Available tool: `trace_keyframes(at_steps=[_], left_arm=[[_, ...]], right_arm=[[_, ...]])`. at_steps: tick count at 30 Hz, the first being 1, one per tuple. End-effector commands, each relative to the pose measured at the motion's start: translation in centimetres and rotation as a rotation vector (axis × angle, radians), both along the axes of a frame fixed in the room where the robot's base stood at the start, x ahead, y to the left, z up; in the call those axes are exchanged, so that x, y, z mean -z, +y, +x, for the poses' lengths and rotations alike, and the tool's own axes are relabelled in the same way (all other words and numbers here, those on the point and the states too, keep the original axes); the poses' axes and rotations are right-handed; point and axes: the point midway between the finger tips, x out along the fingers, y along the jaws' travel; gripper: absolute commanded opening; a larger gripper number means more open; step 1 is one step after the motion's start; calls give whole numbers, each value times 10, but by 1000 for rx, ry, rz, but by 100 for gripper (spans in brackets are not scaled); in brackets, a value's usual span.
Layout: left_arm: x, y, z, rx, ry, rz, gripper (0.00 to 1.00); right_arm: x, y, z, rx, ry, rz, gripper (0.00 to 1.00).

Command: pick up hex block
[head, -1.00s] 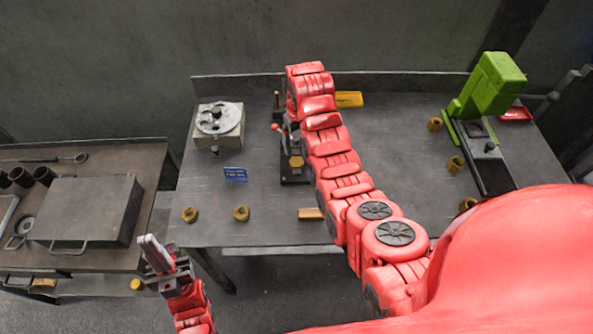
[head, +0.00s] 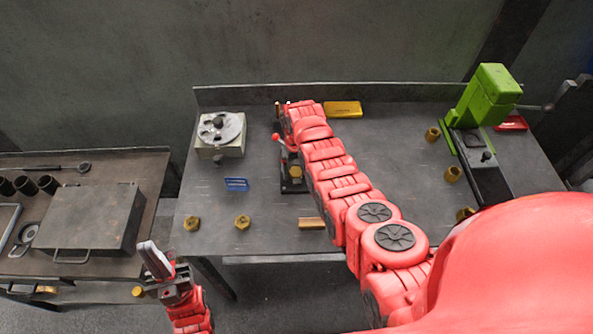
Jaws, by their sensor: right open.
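Two brass hex blocks stand on the near left of the central table: one at the left (head: 191,223) and one right of it (head: 242,222). Another brass hex piece (head: 296,172) sits in a dark clamp fixture with a red-knobbed lever (head: 277,138). My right arm reaches across the table. My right gripper (head: 286,124) is at its far end behind the fixture, mostly hidden by its own wrist; nothing is seen in it. My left gripper (head: 156,260) is low in front of the table's left end, apart from the blocks; its finger gap is unclear.
A grey block with a round disc (head: 220,130) stands back left, with a blue card (head: 236,184) before it. A yellow tray (head: 342,108) lies at the back. A green press (head: 488,95) and several brass pieces are at right. A left bench holds a metal box (head: 93,218).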

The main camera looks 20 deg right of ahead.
Motion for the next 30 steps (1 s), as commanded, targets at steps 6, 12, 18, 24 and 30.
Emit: trace_keyframes(at_steps=[6,12,18,24,30], left_arm=[[0,0,0,0,0,0,0],[-1,0,0,0,0,0,0],[-1,0,0,0,0,0,0],[-1,0,0,0,0,0,0],[-1,0,0,0,0,0,0]], right_arm=[[2,0,0,0,1,0,90],[2,0,0,0,1,0,70],[2,0,0,0,0,0,34],[2,0,0,0,0,0,0],[1,0,0,0,0,0,0]])
